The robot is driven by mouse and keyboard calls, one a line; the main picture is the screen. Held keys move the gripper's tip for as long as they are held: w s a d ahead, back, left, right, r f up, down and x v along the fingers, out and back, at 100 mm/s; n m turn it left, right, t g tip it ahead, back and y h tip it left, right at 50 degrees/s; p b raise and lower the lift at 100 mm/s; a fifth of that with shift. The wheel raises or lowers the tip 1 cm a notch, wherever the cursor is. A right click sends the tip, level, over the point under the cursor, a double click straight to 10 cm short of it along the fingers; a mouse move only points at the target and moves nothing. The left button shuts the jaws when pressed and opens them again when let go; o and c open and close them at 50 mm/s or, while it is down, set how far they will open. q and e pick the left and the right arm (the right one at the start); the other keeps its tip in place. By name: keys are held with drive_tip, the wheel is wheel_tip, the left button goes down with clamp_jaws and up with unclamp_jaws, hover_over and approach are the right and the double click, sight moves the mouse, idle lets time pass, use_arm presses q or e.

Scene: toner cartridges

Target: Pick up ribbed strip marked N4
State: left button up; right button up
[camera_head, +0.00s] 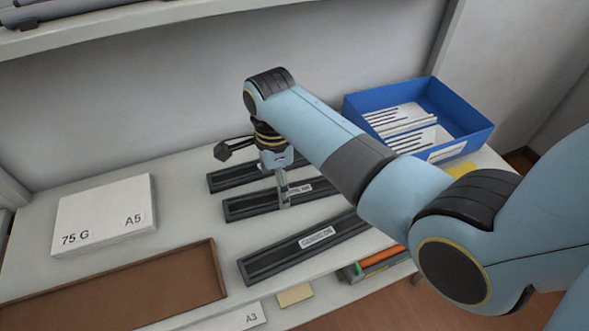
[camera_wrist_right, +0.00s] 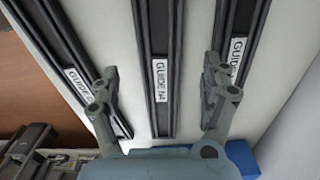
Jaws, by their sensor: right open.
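The ribbed strip marked N4 (camera_wrist_right: 159,30) is a long black strip with a white label reading "GUIDE N4", in the middle of the right wrist view. It matches the middle strip (camera_head: 247,208) on the shelf in the head view. My right gripper (camera_wrist_right: 160,82) is open and empty, pointing down with one finger to each side of this strip. In the head view the right gripper (camera_head: 284,198) is over the middle strip, hiding part of it. I cannot tell its exact height. My left gripper is not in view.
Similar strips lie in front (camera_head: 270,263) and behind (camera_head: 228,180), close to the fingers. A blue bin (camera_head: 463,128) stands at the back right. A white paper pack (camera_head: 95,215) and a brown tray (camera_head: 150,295) are at left. The wall is behind.

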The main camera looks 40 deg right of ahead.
sight(264, 201)
wheel_tip(264, 201, down, 4)
drive_tip(key=shift+r, duration=0.1)
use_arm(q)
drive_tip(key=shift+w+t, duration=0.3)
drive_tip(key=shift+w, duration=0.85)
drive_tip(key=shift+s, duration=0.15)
use_arm(e)
drive_tip(key=shift+c, duration=0.2)
drive_tip(key=c, duration=0.4)
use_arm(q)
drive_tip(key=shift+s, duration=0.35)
use_arm(e)
drive_tip(key=c, duration=0.9)
drive_tip(key=shift+r, duration=0.15)
